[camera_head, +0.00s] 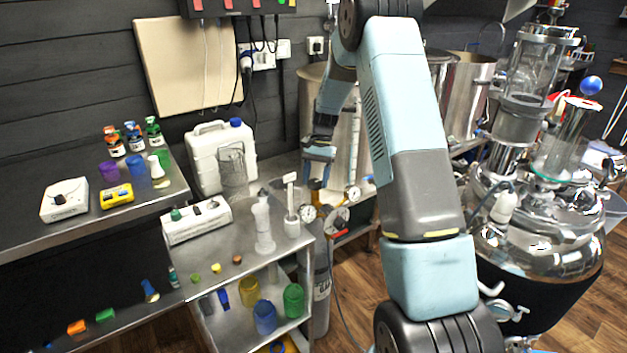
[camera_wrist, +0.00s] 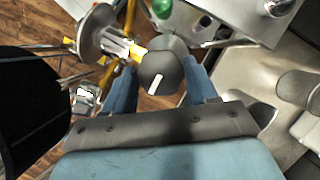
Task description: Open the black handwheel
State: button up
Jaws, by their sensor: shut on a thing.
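The black handwheel (camera_wrist: 160,72) is a dark round knob with a white bar mark on its face, in the upper middle of the wrist view. My gripper (camera_wrist: 160,82) has its two blue fingers on either side of it and is shut on it. In the head view my gripper (camera_head: 318,178) points down at the valve fittings above the grey gas cylinder (camera_head: 321,290). The handwheel cannot be made out there, being small and largely covered by the fingers.
Yellow fittings and round gauges (camera_head: 308,213) sit close around my gripper. A metal bench (camera_head: 215,245) with bottles and labware stands to the left. A large steel pot (camera_head: 347,125) is behind, and a shiny vessel (camera_head: 540,255) stands at the right.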

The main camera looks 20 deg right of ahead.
jog(key=n+h, duration=0.1)
jog(key=n, duration=0.2)
jog(key=n+g+h, duration=0.1)
jog(key=n, duration=0.3)
jog(key=n+h, duration=0.1)
jog(key=n, duration=0.1)
jog(key=n+h, duration=0.1)
jog(key=shift+a+n, duration=0.25)
jog(key=shift+n, duration=0.15)
jog(key=shift+n+h, duration=0.3)
jog(key=shift+n, duration=0.2)
jog(key=shift+a+t, duration=0.15)
jog(key=shift+t, duration=0.15)
jog(key=o, duration=1)
jog(key=shift+w+r, duration=0.1)
jog(key=v, duration=1.3)
jog(key=shift+w+r, duration=0.2)
